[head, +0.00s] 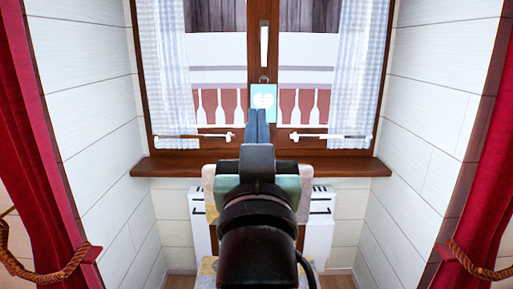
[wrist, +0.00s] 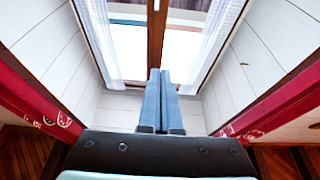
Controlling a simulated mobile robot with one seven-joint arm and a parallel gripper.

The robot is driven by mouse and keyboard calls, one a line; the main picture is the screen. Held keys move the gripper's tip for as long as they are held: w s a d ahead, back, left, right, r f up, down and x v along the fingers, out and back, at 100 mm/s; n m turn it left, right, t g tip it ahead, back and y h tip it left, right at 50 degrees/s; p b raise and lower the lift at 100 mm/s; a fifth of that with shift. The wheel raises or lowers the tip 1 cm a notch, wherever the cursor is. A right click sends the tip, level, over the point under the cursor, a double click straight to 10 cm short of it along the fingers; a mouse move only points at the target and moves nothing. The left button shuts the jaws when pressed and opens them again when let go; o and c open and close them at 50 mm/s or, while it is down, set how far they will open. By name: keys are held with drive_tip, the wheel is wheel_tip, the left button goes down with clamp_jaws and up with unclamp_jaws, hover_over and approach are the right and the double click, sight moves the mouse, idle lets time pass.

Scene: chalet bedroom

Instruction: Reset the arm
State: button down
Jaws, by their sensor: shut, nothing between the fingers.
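My gripper (head: 257,112) is at the end of my arm, which stretches forward toward the window in the head view. Its two blue-grey fingers lie side by side, shut, with nothing between them. It also shows in the wrist view (wrist: 160,72), with the fingers pointing toward the window. In the head view the fingertips overlap the lower edge of a small light-blue tag (head: 263,98) with a white heart, hanging from the window's middle post. I cannot tell how far apart the fingertips and the tag are.
A brown wooden sill (head: 350,167) runs below the window, with a white radiator (head: 318,225) under it. Red curtains (head: 35,150) with rope ties hang at both sides. Pale checked curtains (head: 360,70) flank the panes. White plank walls close in the alcove left and right.

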drive_tip(key=s+r+t+p, duration=0.2)
drive_tip(key=s+r+t, duration=0.3)
drive_tip(key=s+r, duration=0.9)
wheel_tip(320, 180, up, 27)
drive_tip(key=p, duration=2.6)
drive_tip(key=shift+w+f, duration=0.15)
drive_tip(key=shift+w, duration=0.1)
drive_tip(key=shift+a, duration=0.1)
